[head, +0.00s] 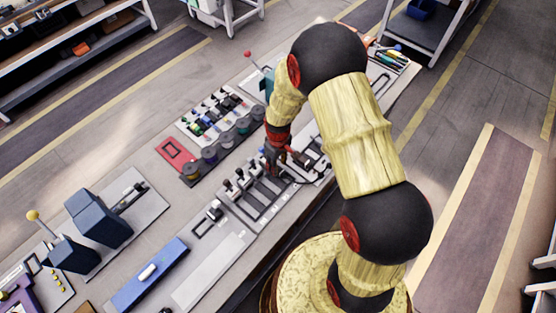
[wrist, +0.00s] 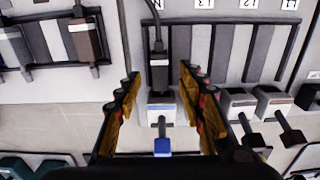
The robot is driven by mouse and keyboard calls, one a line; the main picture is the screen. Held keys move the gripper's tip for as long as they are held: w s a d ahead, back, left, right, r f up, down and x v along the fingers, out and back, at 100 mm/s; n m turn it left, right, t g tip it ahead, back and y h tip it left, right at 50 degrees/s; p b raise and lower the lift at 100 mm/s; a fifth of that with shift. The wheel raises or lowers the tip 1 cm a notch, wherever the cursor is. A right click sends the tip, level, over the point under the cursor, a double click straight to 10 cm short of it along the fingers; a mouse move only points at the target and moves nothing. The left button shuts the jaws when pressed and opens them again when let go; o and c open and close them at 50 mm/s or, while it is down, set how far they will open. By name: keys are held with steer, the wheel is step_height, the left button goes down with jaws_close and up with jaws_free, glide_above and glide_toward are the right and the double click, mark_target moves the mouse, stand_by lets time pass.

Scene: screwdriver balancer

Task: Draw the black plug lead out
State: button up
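In the wrist view a black plug (wrist: 159,76) with a pale label sits at the lower end of a slot in a grey panel. Its black lead (wrist: 149,28) runs up from it past the row of marked slots. My gripper (wrist: 158,84) is open, with one finger on each side of the plug and visible space between. In the head view my gripper (head: 276,160) hangs over the slotted panel (head: 262,197) on the bench. The plug cannot be made out clearly there.
A blue-tipped lever (wrist: 161,146) stands just below the plug, between the fingers. Dark levers (wrist: 250,130) stand at the right. A dark brown plug (wrist: 86,42) sits in the left panel. In the head view, spools (head: 209,155) and a red-framed tray (head: 176,153) lie left of my gripper.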

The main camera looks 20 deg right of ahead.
mark_target(283, 173)
steer(key=shift+f, duration=1.25)
steer(key=shift+c, duration=0.6)
steer(key=c, duration=0.8)
jaws_close()
steer(key=shift+s+d, duration=0.1)
steer(key=shift+s, duration=0.05)
steer(key=shift+s+d, duration=0.2)
steer(key=shift+s, duration=0.1)
steer(key=shift+s+d, duration=0.35)
steer(key=shift+s, duration=0.3)
steer(key=o, duration=0.9)
jaws_free()
